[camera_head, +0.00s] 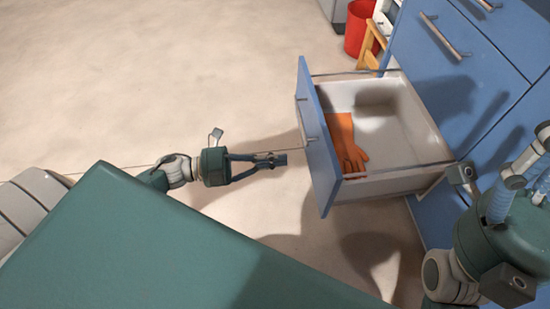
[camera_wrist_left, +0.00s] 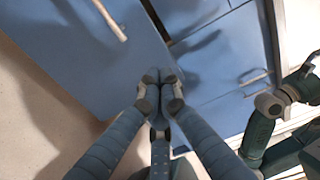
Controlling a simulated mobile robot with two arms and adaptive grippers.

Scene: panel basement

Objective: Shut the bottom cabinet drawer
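The drawer (camera_head: 405,183) is pulled well out of the blue cabinet, with its blue front panel (camera_head: 317,150) facing left and a pale handle (camera_head: 303,122) on it. An orange glove (camera_head: 345,140) lies inside. My left gripper (camera_head: 283,158) is shut and empty, its tips a short gap left of the front panel in the head view. In the left wrist view its fingertips (camera_wrist_left: 160,77) meet in front of the blue panel, whose handle (camera_wrist_left: 108,20) shows at upper left. My right gripper (camera_head: 540,150) is at the right edge, near the cabinet; its tips are partly cut off.
The cabinet (camera_head: 430,70) has closed drawers with handles above and beside the open one. A red bin (camera_head: 361,28) and a wooden stool (camera_head: 370,48) stand behind the drawer. The pale floor (camera_head: 190,80) on the left is clear.

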